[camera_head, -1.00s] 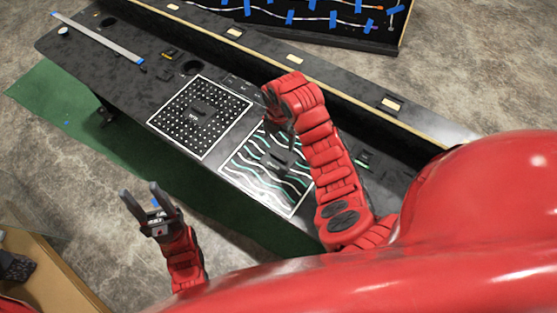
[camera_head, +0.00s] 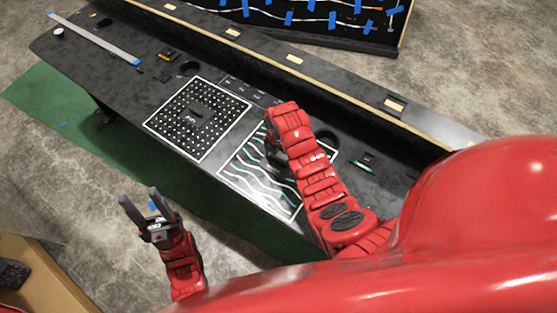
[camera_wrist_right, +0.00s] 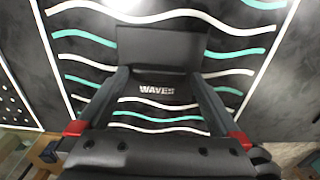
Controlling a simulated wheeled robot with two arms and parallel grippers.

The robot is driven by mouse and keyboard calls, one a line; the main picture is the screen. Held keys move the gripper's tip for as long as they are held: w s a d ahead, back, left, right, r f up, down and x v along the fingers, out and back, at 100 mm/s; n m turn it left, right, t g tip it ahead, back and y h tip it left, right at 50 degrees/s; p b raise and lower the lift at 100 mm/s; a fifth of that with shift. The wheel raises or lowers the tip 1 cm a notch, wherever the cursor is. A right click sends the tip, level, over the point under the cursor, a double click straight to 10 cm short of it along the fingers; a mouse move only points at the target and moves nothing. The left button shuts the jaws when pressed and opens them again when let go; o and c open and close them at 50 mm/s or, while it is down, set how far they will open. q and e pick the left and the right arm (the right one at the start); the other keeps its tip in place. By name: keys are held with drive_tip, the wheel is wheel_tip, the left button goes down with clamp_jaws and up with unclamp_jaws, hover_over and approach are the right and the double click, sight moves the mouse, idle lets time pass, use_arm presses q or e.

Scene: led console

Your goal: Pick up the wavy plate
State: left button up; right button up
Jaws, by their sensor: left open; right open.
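The wavy plate (camera_head: 262,172) is a black square with a white border and white and teal wavy lines, lying on the dark console. My right arm covers part of it in the head view. In the right wrist view the plate (camera_wrist_right: 90,62) fills most of the picture, with a "WAVES" label and a raised dark handle (camera_wrist_right: 160,48). My right gripper (camera_wrist_right: 162,78) is open above the plate, its fingers at either side of the handle. Contact cannot be told. My left gripper (camera_head: 138,195) is open and empty, in front of the console and away from the plate.
A dotted plate (camera_head: 180,132) lies left of the wavy plate on the console. A long grey strip (camera_head: 92,38) lies at the far left. A raised wooden-edged ledge (camera_head: 330,75) runs along the back. A cardboard-coloured box (camera_head: 45,285) stands at the lower left.

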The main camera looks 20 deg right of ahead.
drive_tip(key=shift+w+f, duration=0.1)
drive_tip(key=shift+f, duration=0.3)
drive_tip(key=shift+r, duration=0.1)
clamp_jaws()
